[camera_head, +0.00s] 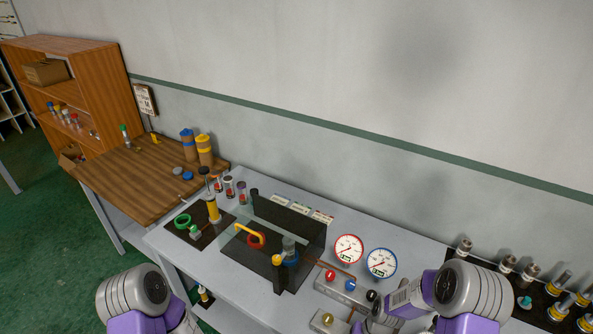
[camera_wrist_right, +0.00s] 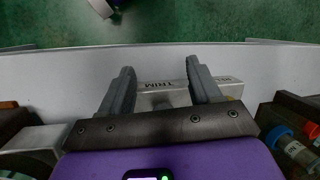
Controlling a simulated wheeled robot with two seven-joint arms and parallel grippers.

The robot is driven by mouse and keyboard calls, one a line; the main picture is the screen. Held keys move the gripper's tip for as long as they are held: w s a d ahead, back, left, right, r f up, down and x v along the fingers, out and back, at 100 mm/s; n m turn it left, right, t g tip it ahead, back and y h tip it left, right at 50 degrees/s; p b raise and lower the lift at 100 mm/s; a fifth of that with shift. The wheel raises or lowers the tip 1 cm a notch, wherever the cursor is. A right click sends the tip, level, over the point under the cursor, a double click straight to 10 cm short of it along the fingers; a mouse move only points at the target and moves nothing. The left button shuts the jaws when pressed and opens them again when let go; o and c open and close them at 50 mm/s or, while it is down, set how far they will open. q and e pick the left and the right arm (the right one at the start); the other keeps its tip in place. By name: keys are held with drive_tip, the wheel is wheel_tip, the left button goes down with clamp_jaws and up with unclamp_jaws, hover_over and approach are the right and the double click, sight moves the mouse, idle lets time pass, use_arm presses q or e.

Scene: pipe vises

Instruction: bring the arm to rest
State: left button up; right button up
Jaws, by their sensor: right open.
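My right gripper (camera_wrist_right: 160,85) is open, with its two grey fingers apart in the right wrist view. Nothing is held between them. A metal block marked "TRIM" (camera_wrist_right: 165,97) shows between and behind the fingers; I cannot tell how far below it lies. In the head view my right arm (camera_head: 470,292) comes in at the lower right, over the bench's front side, and its fingers are not clear there. My left arm (camera_head: 145,295) shows at the lower left, with its gripper out of view.
The grey bench (camera_head: 190,262) carries a clear-walled box (camera_head: 270,245), a red gauge (camera_head: 348,248), a blue gauge (camera_head: 381,262) and a metal block with coloured knobs (camera_head: 345,287). A dark rack of several fittings (camera_head: 530,290) stands right. A wooden table (camera_head: 130,180) adjoins left.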

drive_tip(key=s+a+f+n+t, duration=0.1)
drive_tip(key=s+a+f, duration=0.1)
drive_tip(key=s+a, duration=0.3)
drive_tip(key=s+a+f+t, duration=0.1)
drive_tip(key=s+a+f, duration=0.15)
drive_tip(key=s, duration=0.45)
use_arm(q)
wheel_tip(320, 180, down, 16)
drive_tip(key=b, duration=1.6)
drive_tip(key=shift+w+f, duration=0.15)
drive_tip(key=shift+f, duration=0.1)
use_arm(e)
wheel_tip(320, 180, down, 16)
drive_tip(key=shift+w+r+y, duration=0.2)
drive_tip(key=shift+w+y, duration=0.2)
drive_tip(key=shift+w, duration=0.05)
